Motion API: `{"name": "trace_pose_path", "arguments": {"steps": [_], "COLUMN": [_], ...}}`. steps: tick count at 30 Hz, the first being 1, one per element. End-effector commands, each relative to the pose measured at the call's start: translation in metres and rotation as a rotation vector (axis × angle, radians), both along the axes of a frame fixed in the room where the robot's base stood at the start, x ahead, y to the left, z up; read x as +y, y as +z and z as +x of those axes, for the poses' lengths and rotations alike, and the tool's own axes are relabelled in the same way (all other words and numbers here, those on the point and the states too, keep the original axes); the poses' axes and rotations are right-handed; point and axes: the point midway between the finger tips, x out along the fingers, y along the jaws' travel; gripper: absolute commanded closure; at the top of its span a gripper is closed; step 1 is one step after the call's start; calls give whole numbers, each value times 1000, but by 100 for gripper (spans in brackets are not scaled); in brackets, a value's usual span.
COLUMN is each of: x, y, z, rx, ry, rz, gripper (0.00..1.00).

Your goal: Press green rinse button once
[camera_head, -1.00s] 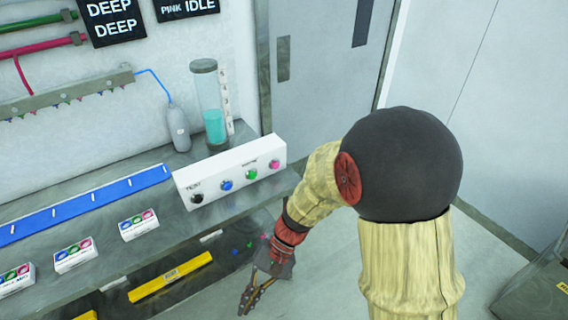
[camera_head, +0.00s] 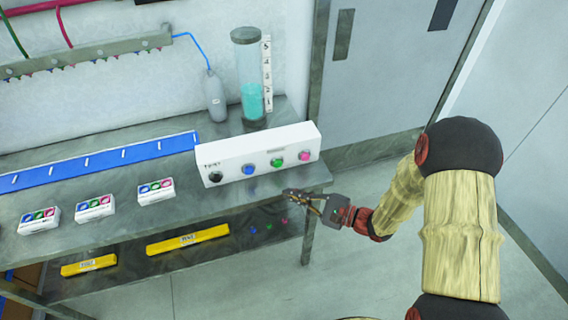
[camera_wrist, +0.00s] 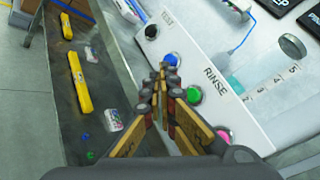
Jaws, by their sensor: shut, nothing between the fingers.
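The green rinse button (camera_head: 277,162) is on the sloped front of the white control box (camera_head: 240,158), between a blue button (camera_head: 249,168) and a pink button (camera_head: 304,156). In the wrist view the green button (camera_wrist: 193,94) shows just right of my fingertips, near the word RINSE. My gripper (camera_head: 290,193) is shut and empty, in front of the box near the table's front edge. In the wrist view its closed fingertips (camera_wrist: 163,72) point toward the box's button face. I cannot tell any contact with a button.
A black button (camera_head: 215,178) is at the box's left end. A clear cylinder with teal liquid (camera_head: 250,95) and a grey bottle (camera_head: 216,98) stand behind. Small button-marked boxes (camera_head: 95,208) and a blue strip (camera_head: 100,160) lie left. Yellow bars (camera_head: 188,240) are on the lower shelf.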

Motion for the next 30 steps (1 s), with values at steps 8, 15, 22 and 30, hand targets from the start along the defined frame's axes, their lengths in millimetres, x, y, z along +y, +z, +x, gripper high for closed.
{"name": "trace_pose_path", "arguments": {"steps": [8,15,22,30], "x": [0,3,11,20], "y": [0,-1,-1,-2], "z": [0,8,35,67], "rx": [-5,-5,-4,-6], "ry": [2,4,5,4], "rz": [-5,-5,-6,-6], "gripper": [100,100,100,100]}}
